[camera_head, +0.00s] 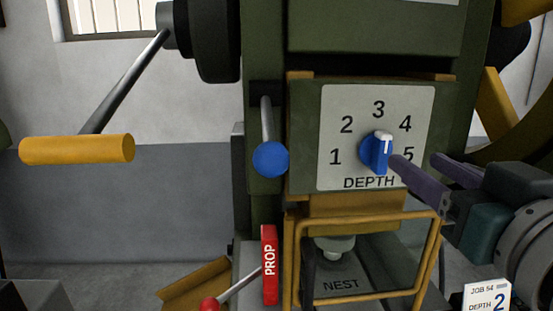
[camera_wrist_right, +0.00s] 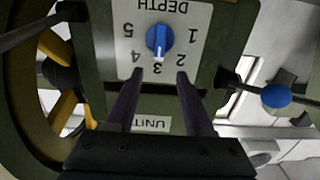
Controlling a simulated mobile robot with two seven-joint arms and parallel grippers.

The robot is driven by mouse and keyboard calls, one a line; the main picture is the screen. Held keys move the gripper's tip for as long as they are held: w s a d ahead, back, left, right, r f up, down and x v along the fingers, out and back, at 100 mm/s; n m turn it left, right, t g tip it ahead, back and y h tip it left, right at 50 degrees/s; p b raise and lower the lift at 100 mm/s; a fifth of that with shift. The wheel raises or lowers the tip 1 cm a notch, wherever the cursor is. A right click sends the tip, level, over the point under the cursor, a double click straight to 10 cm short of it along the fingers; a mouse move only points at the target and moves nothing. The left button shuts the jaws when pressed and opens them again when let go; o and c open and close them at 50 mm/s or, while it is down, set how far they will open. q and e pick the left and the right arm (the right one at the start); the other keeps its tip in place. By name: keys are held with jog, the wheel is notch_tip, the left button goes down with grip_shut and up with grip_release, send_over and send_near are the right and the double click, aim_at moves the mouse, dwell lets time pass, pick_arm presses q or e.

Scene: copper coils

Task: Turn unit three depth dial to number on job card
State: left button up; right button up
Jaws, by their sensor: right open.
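The blue depth dial (camera_head: 376,153) sits on a pale plate (camera_head: 334,178) numbered 1 to 5 and lettered DEPTH. Its white pointer mark points up at 3. The dial also shows upside down in the right wrist view (camera_wrist_right: 159,40), its mark toward 3. The job card (camera_head: 486,296) at lower right reads JOB 54, DEPTH 2. My right gripper (camera_head: 414,160) is open and empty, just right of the dial in the head view. In the wrist view its fingertips (camera_wrist_right: 160,74) straddle the space below the dial, near the 3. My left gripper is out of view.
A lever with a blue ball (camera_head: 270,159) hangs left of the plate. A yellow-handled crank (camera_head: 77,149) reaches out at far left. A yellow guard frame (camera_head: 365,298) and a red PROP block (camera_head: 270,265) are below. A UNIT label (camera_wrist_right: 152,124) is partly covered.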

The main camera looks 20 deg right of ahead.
aim_at(387, 141)
jog(key=x, duration=0.9)
jog(key=shift+w+d, duration=0.15)
grip_shut()
